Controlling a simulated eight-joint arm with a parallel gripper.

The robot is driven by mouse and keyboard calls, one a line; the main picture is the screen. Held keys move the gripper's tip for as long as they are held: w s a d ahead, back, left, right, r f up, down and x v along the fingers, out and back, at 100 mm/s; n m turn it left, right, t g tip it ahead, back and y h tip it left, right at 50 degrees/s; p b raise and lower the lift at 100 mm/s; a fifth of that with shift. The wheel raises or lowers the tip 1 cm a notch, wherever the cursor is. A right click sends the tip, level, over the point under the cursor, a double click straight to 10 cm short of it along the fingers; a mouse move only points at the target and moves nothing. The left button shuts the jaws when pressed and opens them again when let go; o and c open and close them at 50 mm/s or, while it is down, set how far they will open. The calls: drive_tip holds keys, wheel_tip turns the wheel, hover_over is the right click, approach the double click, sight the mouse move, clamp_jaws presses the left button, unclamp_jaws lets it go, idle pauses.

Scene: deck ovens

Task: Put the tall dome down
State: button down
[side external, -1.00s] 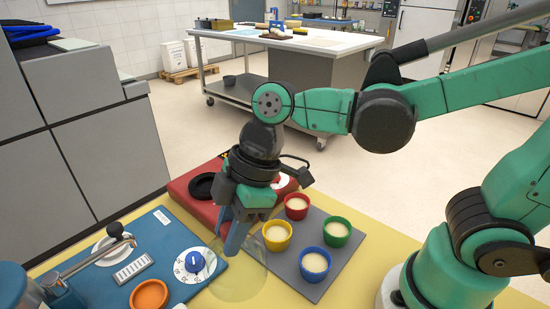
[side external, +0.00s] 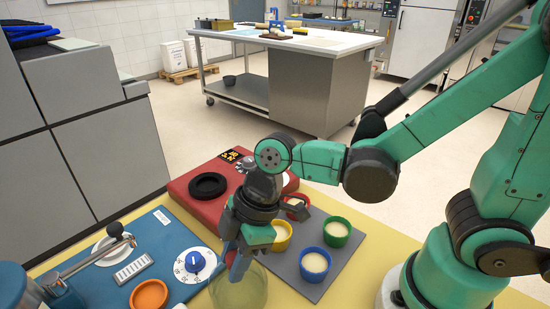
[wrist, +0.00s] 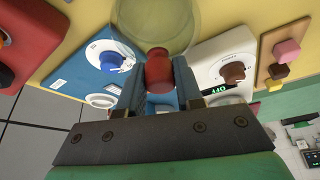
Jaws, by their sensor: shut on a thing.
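The tall dome (side external: 240,289) is clear, faintly green-tinted, and shows over the yellow table at the bottom centre of the side view. My gripper (side external: 236,258) is above it, pointing down, its blue fingers shut on the dome's red knob. In the wrist view the red knob (wrist: 158,72) sits between the fingers of my gripper (wrist: 158,84), with the clear dome (wrist: 155,22) beyond it. The dome looks upright. I cannot tell whether its rim touches the table.
A grey tray (side external: 312,290) with several coloured cups of pale filling lies close to the right. A blue panel (side external: 145,262) with a dial and an orange bowl (side external: 149,295) is to the left. A red unit (side external: 190,205) with a black ring stands behind. Yellow table (side external: 385,247) shows bare around the tray.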

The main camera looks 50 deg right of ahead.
drive_tip(key=shift+f, duration=0.15)
drive_tip(key=c, duration=0.6)
unclamp_jaws()
drive_tip(key=v, duration=1.2)
drive_tip(key=w+d+f+m+t+h, duration=0.1)
drive_tip(key=d+m, duration=0.2)
drive_tip(key=m, duration=0.1)
drive_tip(key=w+d+f+m+t+h, duration=0.1)
drive_tip(key=d+m+t, duration=0.1)
drive_tip(key=d+m, duration=0.2)
drive_tip(key=w+d+f+m+t+h, duration=0.1)
drive_tip(key=d+f+m+t+h, duration=0.1)
drive_tip(key=m, duration=0.3)
drive_tip(key=shift+w+d, duration=0.25)
drive_tip(key=shift+d, duration=0.4)
